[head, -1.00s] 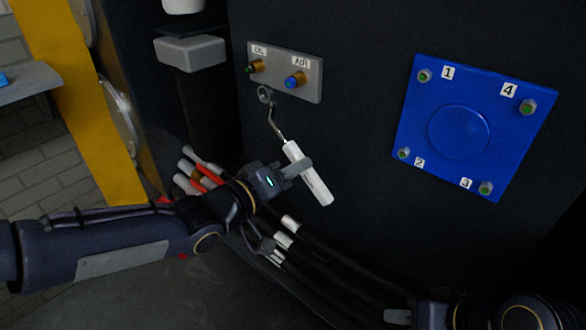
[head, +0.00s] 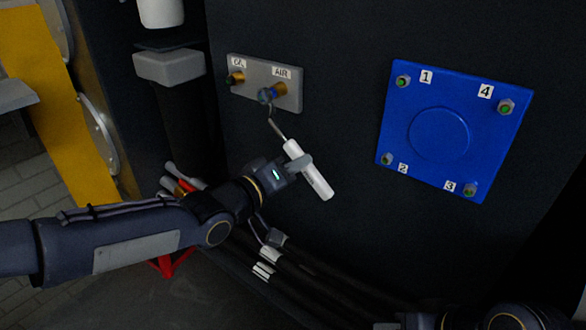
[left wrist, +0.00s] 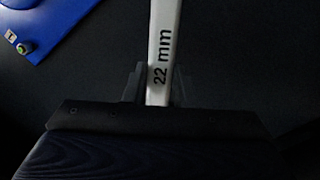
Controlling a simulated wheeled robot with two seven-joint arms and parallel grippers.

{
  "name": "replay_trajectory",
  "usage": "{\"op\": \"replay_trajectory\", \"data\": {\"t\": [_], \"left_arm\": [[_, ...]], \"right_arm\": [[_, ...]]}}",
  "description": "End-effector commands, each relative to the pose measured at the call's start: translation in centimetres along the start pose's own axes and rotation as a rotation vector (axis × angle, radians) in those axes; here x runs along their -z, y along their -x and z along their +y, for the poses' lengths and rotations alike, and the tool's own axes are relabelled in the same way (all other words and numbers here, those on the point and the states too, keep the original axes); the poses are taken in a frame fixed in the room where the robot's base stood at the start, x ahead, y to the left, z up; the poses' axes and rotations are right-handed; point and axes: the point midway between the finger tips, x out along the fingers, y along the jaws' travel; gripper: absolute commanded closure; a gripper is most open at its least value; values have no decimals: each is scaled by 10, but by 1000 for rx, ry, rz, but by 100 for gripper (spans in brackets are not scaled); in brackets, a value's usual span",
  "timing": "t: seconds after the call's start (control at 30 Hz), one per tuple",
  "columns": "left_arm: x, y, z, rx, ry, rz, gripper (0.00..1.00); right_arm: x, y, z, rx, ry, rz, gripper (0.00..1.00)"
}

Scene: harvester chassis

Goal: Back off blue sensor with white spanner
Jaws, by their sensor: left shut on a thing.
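The blue sensor (head: 265,95) sits in a brass fitting under the AIR label on a grey block (head: 290,104). My left gripper (head: 302,165) is shut on the white handle of the spanner (head: 318,184), below the block. The spanner's thin grey neck runs up to its ring end, which overlaps the blue sensor; I cannot tell whether it is seated around it. In the left wrist view the white handle (left wrist: 163,50) reads "22 mm" and stands between the fingers. My right arm shows at the bottom right edge; its gripper is mostly cut off.
A blue plate (head: 455,170) with numbered corner bolts is on the dark wall to the right. A second brass fitting (head: 236,78) sits under the other label on the block. Dark hoses (head: 320,285) run below my left arm. A grey box (head: 169,68) is at left.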

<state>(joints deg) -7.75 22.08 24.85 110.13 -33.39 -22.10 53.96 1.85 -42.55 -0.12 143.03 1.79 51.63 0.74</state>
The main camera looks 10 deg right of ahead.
Motion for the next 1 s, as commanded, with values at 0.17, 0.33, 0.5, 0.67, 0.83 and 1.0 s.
{"op": "replay_trajectory", "data": {"t": [0.17, 0.33, 0.5, 0.67, 0.83, 1.0], "left_arm": [[1, -6, 1, -2, 0, 1, 100], [1, -11, 0, -2, 0, 1, 100], [2, -14, 1, -2, -1, 0, 100], [2, -14, 1, -2, -1, 1, 100], [2, -14, 3, -3, 8, 1, 100], [5, -14, 14, -10, 73, 1, 100]], "right_arm": [[0, -1, 0, 0, 0, 0, 64], [-1, -2, 1, 0, 0, 0, 64], [-1, -2, 1, 0, 0, 0, 64], [-1, -2, 1, 0, 0, 0, 64], [0, -1, 0, 0, 0, 0, 64], [3, 6, -3, 0, 0, 0, 64]]}}
